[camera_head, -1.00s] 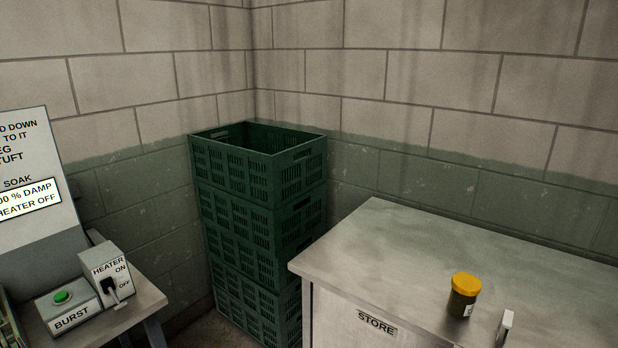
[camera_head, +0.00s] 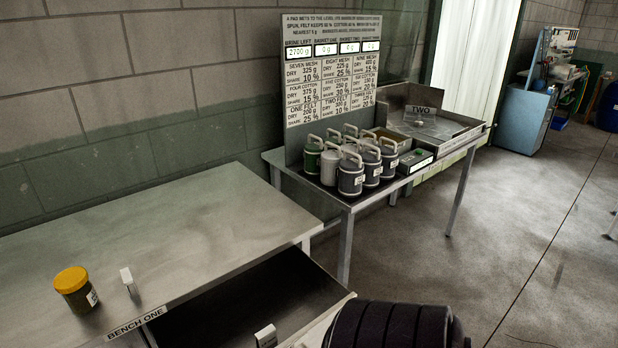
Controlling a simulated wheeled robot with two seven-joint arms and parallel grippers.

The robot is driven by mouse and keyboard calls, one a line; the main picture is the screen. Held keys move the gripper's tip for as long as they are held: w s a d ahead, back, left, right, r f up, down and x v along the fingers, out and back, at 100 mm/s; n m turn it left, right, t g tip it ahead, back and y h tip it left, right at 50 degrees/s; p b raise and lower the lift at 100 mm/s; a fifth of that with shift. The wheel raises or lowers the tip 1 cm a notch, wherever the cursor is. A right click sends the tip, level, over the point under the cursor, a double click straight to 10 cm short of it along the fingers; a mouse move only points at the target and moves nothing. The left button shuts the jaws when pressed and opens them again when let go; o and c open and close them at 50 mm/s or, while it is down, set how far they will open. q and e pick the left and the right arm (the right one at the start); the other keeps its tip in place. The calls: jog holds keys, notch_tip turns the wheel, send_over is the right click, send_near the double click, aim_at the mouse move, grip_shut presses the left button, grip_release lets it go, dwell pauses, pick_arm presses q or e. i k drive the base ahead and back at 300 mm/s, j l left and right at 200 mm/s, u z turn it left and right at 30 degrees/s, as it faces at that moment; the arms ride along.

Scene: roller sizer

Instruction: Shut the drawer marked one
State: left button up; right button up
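A grey metal drawer (camera_head: 238,303) stands pulled out from under the front edge of the bench labelled BENCH ONE (camera_head: 136,323). I see no "one" marking on the drawer itself. Its pale front edge (camera_head: 338,310) runs along its lower right side, clear of the bench. A small whitish upright piece (camera_head: 265,336) shows at the drawer's near part; the rest of its interior in view looks bare. The near end of the drawer is cut off by the frame. Neither of my grippers is in view.
A yellow-lidded jar (camera_head: 76,290) and a small white upright piece (camera_head: 129,281) stand on the bench top. A second table (camera_head: 347,207) behind holds several lidded canisters (camera_head: 351,176), a sign board (camera_head: 331,80) and a tray marked TWO (camera_head: 425,115). Floor to the right is open.

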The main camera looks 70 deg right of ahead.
aim_at(288, 291)
jog(key=z, duration=1.85)
jog(key=j+u, duration=0.25)
jog(key=i+l, duration=0.05)
jog(key=l, duration=0.05)
